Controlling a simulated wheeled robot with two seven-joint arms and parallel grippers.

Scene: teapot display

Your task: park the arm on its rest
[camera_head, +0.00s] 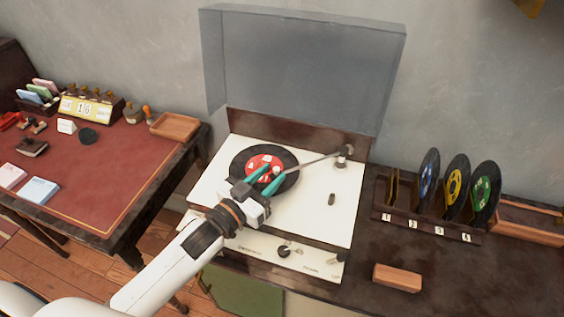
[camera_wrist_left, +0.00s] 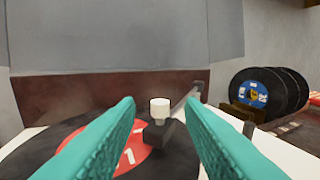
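The tonearm (camera_head: 316,160) of the white record player (camera_head: 318,222) reaches left from its pivot (camera_head: 345,153) over a black record with a red label (camera_head: 262,161). In the left wrist view its dark head with a pale knob (camera_wrist_left: 160,108) shows between my fingers, farther out. I cannot tell whether the head touches the record. My left gripper (camera_head: 270,178) is open over the record, its teal fingers (camera_wrist_left: 165,130) apart with nothing held. A small dark post (camera_head: 331,199) stands on the right of the deck; I cannot tell if it is the rest. My right gripper is out of view.
The clear lid (camera_head: 300,65) stands open behind the deck. To the right are a rack (camera_head: 425,226) with upright records and a wooden block (camera_head: 397,278). A red-topped desk (camera_head: 90,170) stands left. The deck's right side is mostly clear.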

